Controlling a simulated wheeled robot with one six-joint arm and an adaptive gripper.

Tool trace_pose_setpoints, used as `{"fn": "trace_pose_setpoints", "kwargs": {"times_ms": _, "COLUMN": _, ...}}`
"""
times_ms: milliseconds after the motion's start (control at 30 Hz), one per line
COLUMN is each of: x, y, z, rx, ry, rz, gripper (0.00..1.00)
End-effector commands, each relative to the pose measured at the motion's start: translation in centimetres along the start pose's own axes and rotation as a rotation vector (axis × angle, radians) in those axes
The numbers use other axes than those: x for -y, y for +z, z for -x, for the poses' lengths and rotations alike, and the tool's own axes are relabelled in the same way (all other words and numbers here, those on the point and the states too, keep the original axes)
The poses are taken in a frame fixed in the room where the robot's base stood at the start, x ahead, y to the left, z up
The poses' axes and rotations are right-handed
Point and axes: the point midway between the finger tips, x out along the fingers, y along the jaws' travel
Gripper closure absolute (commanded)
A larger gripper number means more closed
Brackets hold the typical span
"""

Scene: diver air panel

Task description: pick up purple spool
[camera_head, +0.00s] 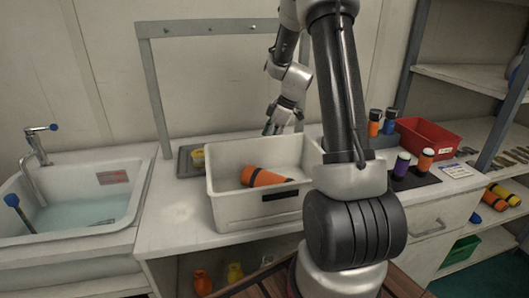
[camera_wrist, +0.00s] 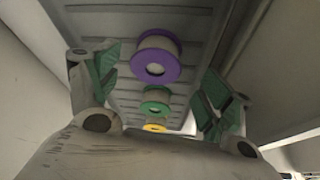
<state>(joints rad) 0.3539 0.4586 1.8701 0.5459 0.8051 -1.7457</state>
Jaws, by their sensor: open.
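The purple spool (camera_wrist: 158,55), with purple flanges and a pale winding, sits on a grey ribbed tray (camera_wrist: 112,18) in the wrist view. A green spool (camera_wrist: 155,103) and a yellow spool (camera_wrist: 155,127) line up below it in that view. My gripper (camera_wrist: 157,82) is open and empty, with its green-padded fingers on either side of the row and apart from the purple spool. In the head view my gripper (camera_head: 273,124) hangs over the back of the white bin. I cannot make out the purple spool there; the bin hides part of the tray (camera_head: 183,168).
The white bin (camera_head: 232,217) holds an orange cylinder (camera_head: 262,177). A sink (camera_head: 75,215) is at the left. A grey frame (camera_head: 152,85) stands behind the bin. Dark-capped bottles (camera_head: 401,165) and a red bin (camera_head: 428,140) are at the right.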

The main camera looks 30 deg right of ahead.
Motion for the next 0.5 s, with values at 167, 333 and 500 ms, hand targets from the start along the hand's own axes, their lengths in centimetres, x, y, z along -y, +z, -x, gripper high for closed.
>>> {"fn": "trace_pose_setpoints", "kwargs": {"times_ms": 167, "x": -0.5, "y": -0.4, "z": -2.9, "rx": 0.001, "ry": -0.005, "rz": 0.0, "gripper": 0.2}}
{"fn": "trace_pose_setpoints", "kwargs": {"times_ms": 333, "x": -0.5, "y": -0.4, "z": -4.4, "rx": 0.0, "ry": -0.002, "rz": -0.001, "gripper": 0.2}}
{"fn": "trace_pose_setpoints", "kwargs": {"times_ms": 500, "x": -0.5, "y": -0.4, "z": -4.4, "rx": 0.0, "ry": -0.001, "rz": -0.001, "gripper": 0.22}}
